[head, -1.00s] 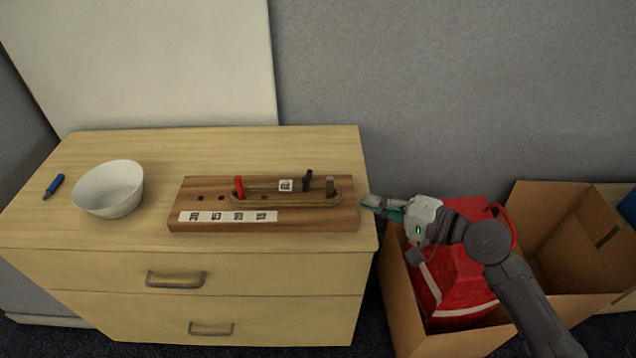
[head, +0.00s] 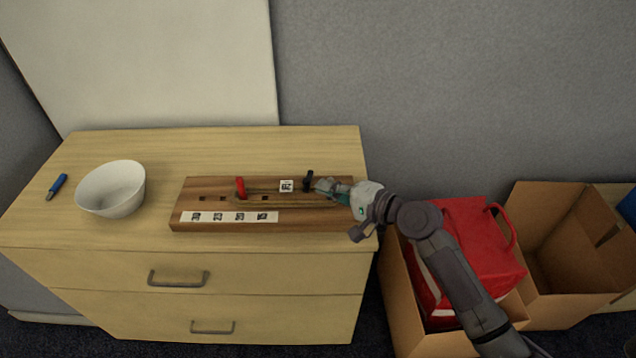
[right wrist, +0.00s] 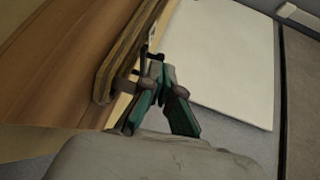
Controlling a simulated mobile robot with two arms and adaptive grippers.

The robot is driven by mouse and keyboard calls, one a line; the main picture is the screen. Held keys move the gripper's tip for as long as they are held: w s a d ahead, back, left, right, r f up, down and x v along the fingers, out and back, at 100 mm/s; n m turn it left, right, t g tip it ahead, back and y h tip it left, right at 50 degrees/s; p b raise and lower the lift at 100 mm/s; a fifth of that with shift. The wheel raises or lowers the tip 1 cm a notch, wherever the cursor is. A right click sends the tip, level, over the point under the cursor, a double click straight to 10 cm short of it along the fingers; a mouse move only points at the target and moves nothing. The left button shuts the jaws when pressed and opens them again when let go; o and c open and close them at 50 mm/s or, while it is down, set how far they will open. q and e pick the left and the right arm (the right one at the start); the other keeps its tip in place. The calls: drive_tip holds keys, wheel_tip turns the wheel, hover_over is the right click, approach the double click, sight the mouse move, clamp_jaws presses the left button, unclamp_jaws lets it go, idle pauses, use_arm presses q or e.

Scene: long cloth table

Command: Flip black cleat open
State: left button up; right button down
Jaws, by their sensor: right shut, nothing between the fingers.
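The black cleat (head: 309,181) stands upright near the right end of a wooden strip (head: 275,203) on the wooden board (head: 205,220). My right gripper (head: 322,186) is shut and empty, its tips just right of the black cleat; I cannot tell whether they touch it. In the right wrist view, the shut fingers (right wrist: 148,82) are close to the strip's end. A small dark piece above them there looks like the black cleat (right wrist: 155,56). A red cleat (head: 240,188) stands at the strip's left end. The grey-brown peg is hidden by my gripper in the head view. My left gripper is not seen.
The board lies on a wooden drawer cabinet (head: 230,150). A white bowl (head: 110,190) and a blue-handled tool (head: 57,186) are at the left. A box with a red bag (head: 470,240) and an open cardboard box (head: 560,250) stand at the right. The cabinet's back is clear.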

sight(308, 181)
drive_tip(key=shift+x, duration=1.35)
